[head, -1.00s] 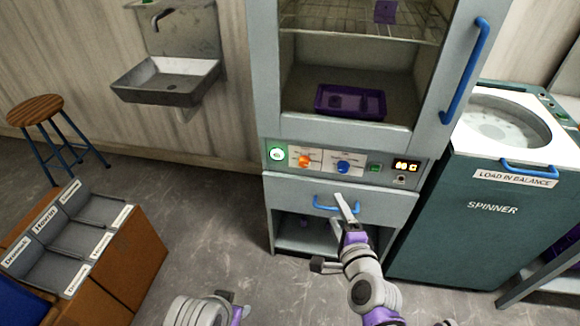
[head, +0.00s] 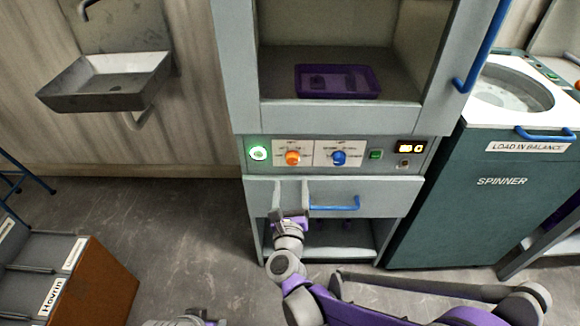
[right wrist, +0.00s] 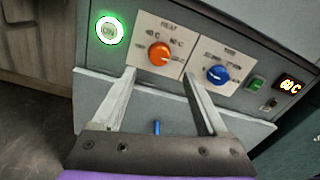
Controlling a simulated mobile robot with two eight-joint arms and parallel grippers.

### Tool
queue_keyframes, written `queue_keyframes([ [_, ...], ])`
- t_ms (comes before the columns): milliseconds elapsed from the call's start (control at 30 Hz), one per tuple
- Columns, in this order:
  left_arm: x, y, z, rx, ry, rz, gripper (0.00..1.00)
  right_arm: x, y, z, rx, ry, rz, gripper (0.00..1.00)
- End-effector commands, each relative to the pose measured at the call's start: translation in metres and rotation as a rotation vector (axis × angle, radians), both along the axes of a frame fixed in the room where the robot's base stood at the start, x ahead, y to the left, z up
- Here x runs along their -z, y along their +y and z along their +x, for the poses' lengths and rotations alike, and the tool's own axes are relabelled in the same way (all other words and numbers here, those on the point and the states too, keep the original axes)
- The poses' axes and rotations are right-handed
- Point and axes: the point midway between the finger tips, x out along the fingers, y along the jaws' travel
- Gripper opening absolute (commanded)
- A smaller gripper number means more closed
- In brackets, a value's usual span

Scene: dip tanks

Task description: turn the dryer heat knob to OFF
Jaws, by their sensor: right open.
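The orange heat knob (head: 292,158) is on the dryer's control panel, on a white plate whose heading looks like HEAT in the right wrist view (right wrist: 159,54). The small setting labels and the knob's exact setting are hard to read. My right gripper (head: 291,184) is open and empty, just below the knob, in front of the drawer. In the right wrist view its two fingertips (right wrist: 158,77) point at the panel, one to each side below the knob. Part of my left arm (head: 190,320) shows at the bottom edge; its jaw state is unclear.
A blue knob (head: 339,158), green switch (head: 376,155) and lit display (head: 410,147) sit right of the orange knob. A glowing green button (head: 258,153) is left. The drawer's blue handle (head: 335,207) sticks out below. The spinner (head: 500,190) stands to the right.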

Motion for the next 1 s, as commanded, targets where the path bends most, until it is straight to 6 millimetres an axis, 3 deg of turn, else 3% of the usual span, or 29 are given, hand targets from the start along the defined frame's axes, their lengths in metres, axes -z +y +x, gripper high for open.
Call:
queue_keyframes([
  [200, 0.008, 0.000, 0.001, 0.000, 0.002, 0.000, 0.50, 0.002, -0.002, 0.044, 0.001, 0.001, -0.002, 0.76],
  [400, 0.013, 0.000, 0.002, 0.000, 0.003, 0.000, 0.50, 0.001, -0.003, 0.071, 0.000, 0.000, -0.003, 0.76],
  [800, 0.013, 0.000, 0.002, 0.000, 0.003, 0.000, 0.50, 0.000, -0.003, 0.080, -0.001, 0.000, -0.003, 0.76],
  [833, 0.013, 0.000, 0.002, 0.000, 0.003, 0.000, 0.50, 0.000, -0.003, 0.080, -0.001, 0.000, -0.003, 0.74],
  [1000, 0.013, 0.000, 0.002, 0.000, 0.003, 0.000, 0.50, 0.000, -0.003, 0.080, -0.001, 0.000, -0.003, 0.43],
])
